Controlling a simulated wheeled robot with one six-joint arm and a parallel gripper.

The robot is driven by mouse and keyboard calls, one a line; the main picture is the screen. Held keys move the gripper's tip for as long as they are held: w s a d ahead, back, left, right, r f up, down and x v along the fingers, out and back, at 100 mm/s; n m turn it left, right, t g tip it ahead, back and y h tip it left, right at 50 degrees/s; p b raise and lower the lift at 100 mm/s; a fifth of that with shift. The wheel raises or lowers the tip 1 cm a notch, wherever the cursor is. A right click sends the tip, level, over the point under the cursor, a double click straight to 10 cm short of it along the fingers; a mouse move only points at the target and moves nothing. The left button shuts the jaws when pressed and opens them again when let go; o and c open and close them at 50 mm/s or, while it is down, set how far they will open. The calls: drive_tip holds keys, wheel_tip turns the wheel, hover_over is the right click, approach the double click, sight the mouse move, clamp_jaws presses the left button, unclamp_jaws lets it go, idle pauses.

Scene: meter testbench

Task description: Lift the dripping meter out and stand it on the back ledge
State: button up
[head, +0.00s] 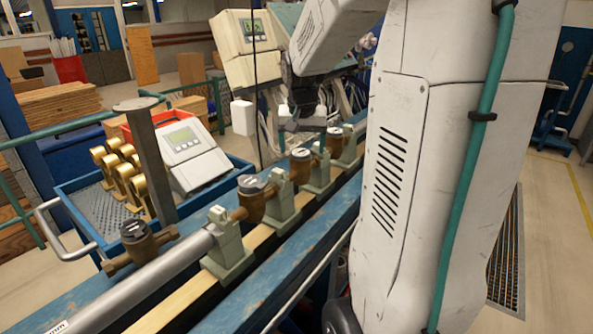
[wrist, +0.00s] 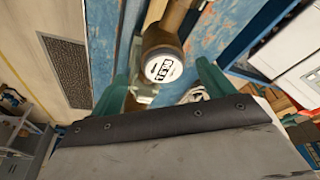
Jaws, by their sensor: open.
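I see no drip, so I cannot tell which one leaks. My gripper (head: 302,139) hangs low over the farther-back meters, its teal fingers pointing down. In the wrist view, my gripper (wrist: 160,76) is open, with a finger on either side of a meter with a white dial (wrist: 163,67). Any contact is unclear.
Pale green clamps (head: 228,240) and a grey pipe (head: 150,285) share the meter line. A blue-rimmed tray (head: 85,222) with brass fittings (head: 122,178) and a display unit (head: 185,150) lie left of it. A grey post (head: 150,160) rises nearby. The back ledge is not clearly identifiable.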

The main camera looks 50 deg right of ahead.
sight(300, 152)
drive_tip(key=x, duration=0.6)
drive_tip(key=shift+w+a, duration=0.15)
drive_tip(key=c, duration=1.6)
